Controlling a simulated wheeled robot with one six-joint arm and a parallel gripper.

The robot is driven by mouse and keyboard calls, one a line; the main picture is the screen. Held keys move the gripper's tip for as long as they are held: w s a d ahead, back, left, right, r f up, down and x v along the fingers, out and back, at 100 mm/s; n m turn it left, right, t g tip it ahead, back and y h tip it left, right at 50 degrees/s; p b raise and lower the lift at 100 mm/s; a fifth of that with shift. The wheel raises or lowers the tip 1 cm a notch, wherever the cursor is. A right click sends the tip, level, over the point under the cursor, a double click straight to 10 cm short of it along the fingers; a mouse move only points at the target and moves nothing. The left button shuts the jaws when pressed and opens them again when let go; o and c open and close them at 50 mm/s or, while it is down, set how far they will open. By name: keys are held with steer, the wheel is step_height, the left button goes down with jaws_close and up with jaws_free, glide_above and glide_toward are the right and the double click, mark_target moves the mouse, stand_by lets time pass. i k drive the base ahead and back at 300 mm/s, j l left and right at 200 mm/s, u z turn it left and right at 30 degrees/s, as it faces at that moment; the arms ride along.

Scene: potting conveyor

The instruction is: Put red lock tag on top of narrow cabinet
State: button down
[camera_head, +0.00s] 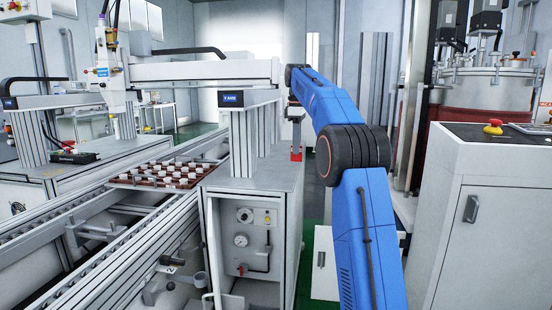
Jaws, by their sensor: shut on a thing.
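The red lock tag (296,157) shows as a small red patch just below my gripper (296,148). My gripper points down and is shut on the tag. Both appear at the far right part of the grey top (262,177) of the narrow cabinet (296,215). I cannot tell whether the tag touches this top or is held slightly above it. The fingers are small and dark here, so their details are hard to see.
Gantry posts (240,140) stand on the cabinet top, left of my gripper. A tray of white pots (112,183) sits on the conveyor (55,236) at left. A white console (478,165) with a red emergency button (493,127) stands at right.

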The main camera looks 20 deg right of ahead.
mark_target(281, 161)
steer(key=i+l, duration=0.2)
steer(key=i, duration=0.25)
steer(key=i+l, duration=0.15)
steer(key=i, duration=0.35)
